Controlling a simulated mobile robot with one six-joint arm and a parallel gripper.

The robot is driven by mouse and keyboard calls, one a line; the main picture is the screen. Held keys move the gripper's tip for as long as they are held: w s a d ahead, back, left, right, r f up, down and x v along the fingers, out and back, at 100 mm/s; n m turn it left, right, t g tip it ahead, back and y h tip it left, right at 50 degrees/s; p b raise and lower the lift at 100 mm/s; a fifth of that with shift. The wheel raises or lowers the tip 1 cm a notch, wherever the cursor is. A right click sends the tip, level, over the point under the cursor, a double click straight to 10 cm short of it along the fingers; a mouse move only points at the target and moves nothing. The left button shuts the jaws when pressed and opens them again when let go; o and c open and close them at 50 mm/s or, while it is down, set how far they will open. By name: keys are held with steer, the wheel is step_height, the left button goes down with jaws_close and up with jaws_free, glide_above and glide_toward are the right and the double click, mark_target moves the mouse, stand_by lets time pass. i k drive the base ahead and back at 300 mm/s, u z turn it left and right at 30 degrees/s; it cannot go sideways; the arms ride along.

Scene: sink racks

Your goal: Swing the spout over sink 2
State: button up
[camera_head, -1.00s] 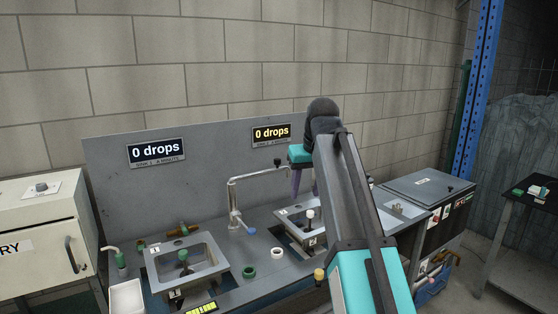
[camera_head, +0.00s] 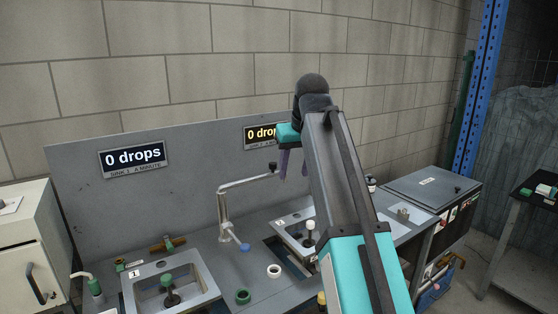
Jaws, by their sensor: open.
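The silver spout (camera_head: 245,182) rises from the counter between the two sinks, bends, and points right along the back panel, with a black knob at its far end. Sink 1 (camera_head: 205,272) is at the lower left, with a green-topped valve in it. Sink 2 (camera_head: 277,228) is right of the spout's base, partly hidden by my arm. My gripper (camera_head: 294,170) points down with its purple fingers apart and empty. In the picture it is just right of the spout's black knob; I see no clear contact, and depth is hard to judge.
Two "0 drops" signs (camera_head: 133,157) hang on the grey back panel (camera_head: 85,215). Green (camera_head: 243,296) and white (camera_head: 274,271) rings lie between the sinks. A white cabinet (camera_head: 28,245) stands left.

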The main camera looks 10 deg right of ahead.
mark_target(272, 165)
steer(key=i, duration=0.95)
steer(key=u, duration=0.05)
